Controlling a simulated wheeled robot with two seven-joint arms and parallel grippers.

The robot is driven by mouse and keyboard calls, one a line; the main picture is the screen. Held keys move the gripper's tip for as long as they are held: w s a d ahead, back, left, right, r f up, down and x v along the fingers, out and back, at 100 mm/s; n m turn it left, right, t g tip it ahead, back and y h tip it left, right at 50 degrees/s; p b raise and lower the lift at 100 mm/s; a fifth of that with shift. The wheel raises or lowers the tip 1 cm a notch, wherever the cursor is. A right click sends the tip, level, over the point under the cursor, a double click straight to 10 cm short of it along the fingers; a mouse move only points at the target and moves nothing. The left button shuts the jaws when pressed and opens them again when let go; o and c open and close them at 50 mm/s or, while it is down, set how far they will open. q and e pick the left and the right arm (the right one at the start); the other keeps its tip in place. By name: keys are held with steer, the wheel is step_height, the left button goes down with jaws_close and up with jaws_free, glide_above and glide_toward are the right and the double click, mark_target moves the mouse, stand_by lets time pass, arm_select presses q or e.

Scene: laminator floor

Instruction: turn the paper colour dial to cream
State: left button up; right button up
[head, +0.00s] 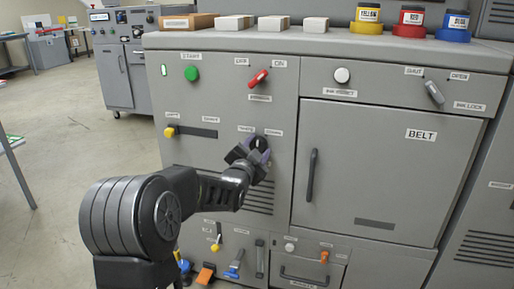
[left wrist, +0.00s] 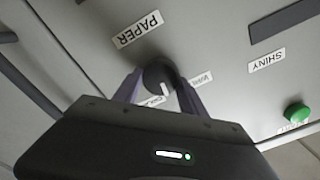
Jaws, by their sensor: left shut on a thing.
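The paper colour dial (head: 259,143) is a round dark knob on the grey machine front, below two small labels in the head view. My left gripper (head: 252,152) is shut on the dial, its fingers on either side of the knob. In the left wrist view, the dial (left wrist: 158,75) sits between the purplish fingers, beside the PAPER label (left wrist: 137,29). A pale mark shows on the dial near the two small labels, which are partly covered. I cannot tell exactly which label it points at. My right gripper is not in view.
A green button (head: 191,73), a red lever (head: 258,78) and a yellow slider knob (head: 169,131) are nearby on the panel. The BELT door (head: 400,165) with its dark handle (head: 311,175) is to the right. Several small controls lie below. Open floor (head: 60,150) is at left.

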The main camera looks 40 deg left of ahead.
arm_select(q)
steer(key=m, duration=0.5)
steer(key=shift+d+f+m+p, duration=0.1)
steer(key=shift+f+m+p, duration=0.05)
steer(key=shift+m+p, duration=0.25)
steer(key=o, duration=1.3)
steer(key=shift+o, duration=0.2)
steer(key=p+v, duration=0.1)
steer(key=v, duration=0.6)
steer(key=shift+s+d+p, duration=0.15)
steer(key=shift+s+p, duration=0.2)
